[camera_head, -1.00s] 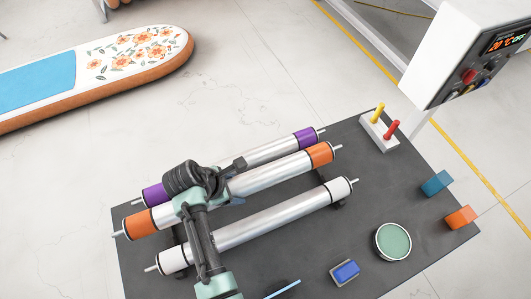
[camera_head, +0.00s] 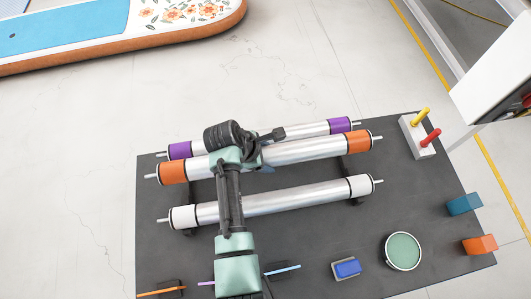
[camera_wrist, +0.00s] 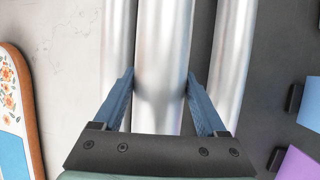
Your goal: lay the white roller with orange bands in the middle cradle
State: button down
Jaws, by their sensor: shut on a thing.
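The roller with orange bands (camera_head: 300,150) has a silvery-white body and thin end pins. It lies crosswise between the two other rollers, and its cradle contact is hidden, so I cannot tell whether it rests or hangs just above. My gripper (camera_head: 262,160) is shut on it left of its middle. In the wrist view, the blue fingers of my gripper (camera_wrist: 160,82) stand on either side of this roller (camera_wrist: 162,60). The purple-banded roller (camera_head: 300,131) lies behind, partly covered. The white-banded roller (camera_head: 290,198) lies in front. Dark supports (camera_head: 352,168) show near the right ends.
The dark table (camera_head: 310,245) holds a green round dish (camera_head: 403,251), a blue block (camera_head: 347,268), teal (camera_head: 464,204) and orange (camera_head: 479,246) cubes, and a white stand with yellow and red pegs (camera_head: 417,136). An inflatable board (camera_head: 180,32) lies beyond. A control box (camera_head: 490,80) stands at right.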

jog(key=shift+w+f+b, duration=0.1)
jog(key=shift+f+b, duration=1.5)
jog(key=shift+f, duration=0.9)
jog(key=shift+p, duration=0.7)
jog(key=shift+f+b, duration=1.05)
jog(key=shift+f, duration=0.5)
jog(key=shift+c, duration=0.3)
grip_release()
jog(key=shift+o, duration=0.3)
jog(key=shift+s+f, duration=0.15)
jog(key=shift+s, duration=0.05)
jog(key=v, duration=1.3)
jog(key=shift+w, duration=0.1)
